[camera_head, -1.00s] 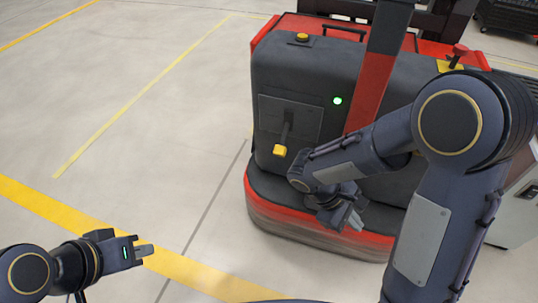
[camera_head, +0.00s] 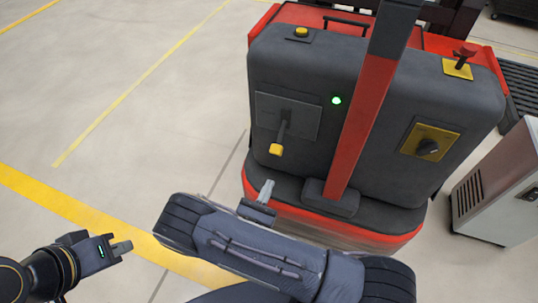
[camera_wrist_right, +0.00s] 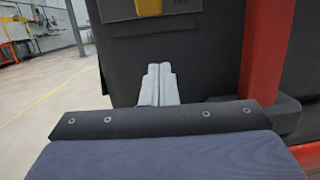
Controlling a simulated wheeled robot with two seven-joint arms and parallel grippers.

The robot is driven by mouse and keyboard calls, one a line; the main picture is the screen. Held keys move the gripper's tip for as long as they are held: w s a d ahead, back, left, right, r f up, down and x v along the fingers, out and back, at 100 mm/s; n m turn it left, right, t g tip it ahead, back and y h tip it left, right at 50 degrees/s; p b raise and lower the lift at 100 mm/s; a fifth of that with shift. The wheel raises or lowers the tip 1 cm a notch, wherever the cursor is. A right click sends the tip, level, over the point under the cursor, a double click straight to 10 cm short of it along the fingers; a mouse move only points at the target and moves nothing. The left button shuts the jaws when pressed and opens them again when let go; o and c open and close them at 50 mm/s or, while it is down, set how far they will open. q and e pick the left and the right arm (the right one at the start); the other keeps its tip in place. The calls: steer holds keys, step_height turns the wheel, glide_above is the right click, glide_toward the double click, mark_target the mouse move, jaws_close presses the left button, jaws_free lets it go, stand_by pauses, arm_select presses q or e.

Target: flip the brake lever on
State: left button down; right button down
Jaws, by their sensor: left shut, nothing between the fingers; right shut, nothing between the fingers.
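The lever (camera_head: 281,133) is a dark bar with a yellow tip (camera_head: 276,149) on a dark plate on the front of a grey and red machine. It hangs downward. In the right wrist view its yellow tip (camera_wrist_right: 148,7) shows at the top edge. My right gripper (camera_head: 268,187) is shut and empty, just below the tip and apart from it; its closed fingers (camera_wrist_right: 158,84) point up toward it in the wrist view. My left gripper (camera_head: 124,248) is shut and empty over the floor at lower left, far from the lever.
A red and black post (camera_head: 371,105) rises in front of the machine, right of the lever. A rotary knob (camera_head: 427,147), a red-topped stick (camera_head: 462,57) and a yellow button (camera_head: 301,31) are also on the machine. A grey cabinet (camera_head: 495,195) stands right. The floor at left is clear.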

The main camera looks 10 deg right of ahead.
mark_target(280, 138)
steer(key=shift+w+a+f+n+t+y, duration=0.1)
steer(key=shift+a+f+n+t+y, duration=0.2)
steer(key=shift+a+n+t, duration=0.15)
steer(key=shift+w+d, duration=0.1)
steer(key=shift+d, duration=0.1)
steer(key=w+d+r, duration=0.4)
steer(key=w+r, duration=0.1)
steer(key=w, duration=0.1)
steer(key=shift+r+b, duration=0.35)
